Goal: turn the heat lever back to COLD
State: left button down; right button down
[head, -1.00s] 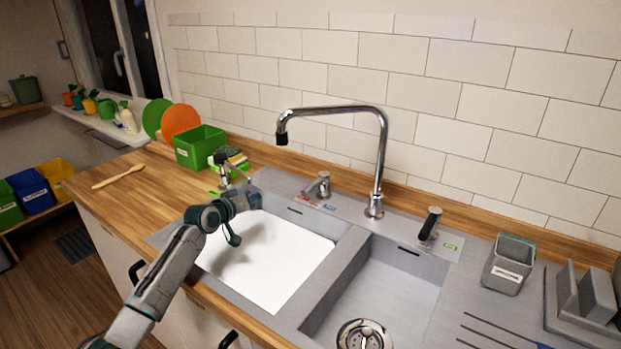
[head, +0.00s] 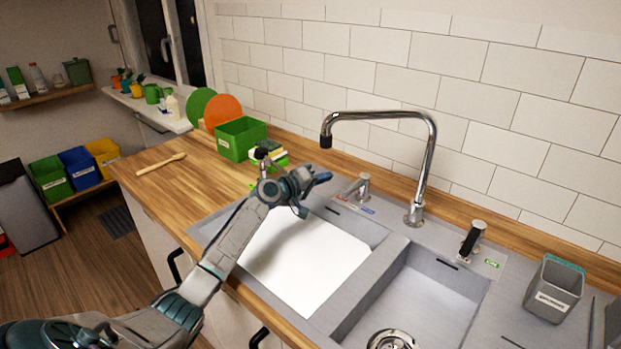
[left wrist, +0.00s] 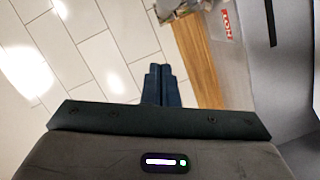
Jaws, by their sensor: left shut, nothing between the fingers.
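The heat lever (head: 360,187) is a small chrome lever on the grey sink deck, left of the tall faucet. Its handle slants to the left, on the side of the red HOT label (head: 346,200); a blue label (head: 367,210) lies right of it. My left gripper (head: 324,178) is shut and empty, just left of the lever with a visible gap. In the left wrist view, the shut blue fingers (left wrist: 161,84) point toward the tiles, and the HOT label (left wrist: 229,22) shows at upper right. A metal part at the top edge there is cut off. My right gripper is out of view.
The tall chrome faucet (head: 420,185) stands right of the lever. A black-handled lever (head: 472,238) and a grey holder (head: 553,288) are further right. A green bin (head: 240,140) and sponges stand behind my left arm. The white basin (head: 305,265) is below my gripper.

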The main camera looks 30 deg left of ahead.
aim_at(356, 186)
pick_arm(q)
jog(key=d, duration=0.1)
jog(key=w+d+f+p, duration=0.1)
jog(key=d+f+p, duration=0.1)
jog(key=d, duration=0.1)
jog(key=shift+w+d, duration=0.1)
jog(key=shift+w, duration=0.1)
jog(key=shift+p, duration=0.35)
